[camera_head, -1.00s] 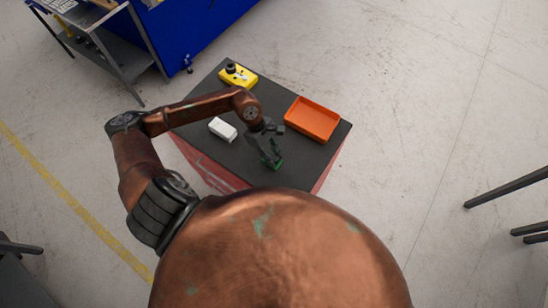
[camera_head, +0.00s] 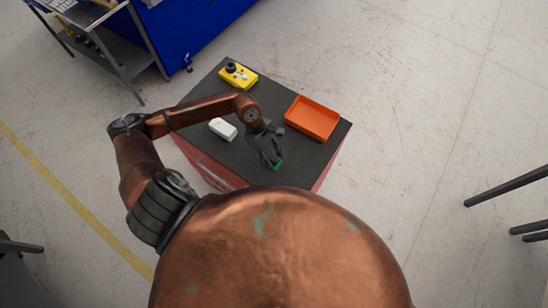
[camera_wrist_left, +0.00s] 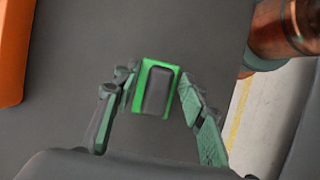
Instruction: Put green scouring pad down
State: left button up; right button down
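The green scouring pad (camera_wrist_left: 157,88) shows in the left wrist view as a green rectangle with a dark grey block in its middle. In the head view only a green edge of the pad (camera_head: 279,165) shows at the fingertips, low on the dark table top. My left gripper (camera_wrist_left: 158,82) has its fingers spread on either side of the pad, with their tips close to its side edges. It also shows in the head view (camera_head: 272,161), pointing down at the table. My right gripper is not in view.
The dark table top (camera_head: 215,165) also holds a white block (camera_head: 222,129), an orange tray (camera_head: 312,118) and a yellow device (camera_head: 238,75) with a black knob. The tray is right of my left gripper. The table's near edge is close to the pad.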

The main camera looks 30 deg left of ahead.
pick_arm(q)
jog(key=shift+r, duration=0.15)
jog(key=b+v, duration=0.2)
jog(key=v, duration=1)
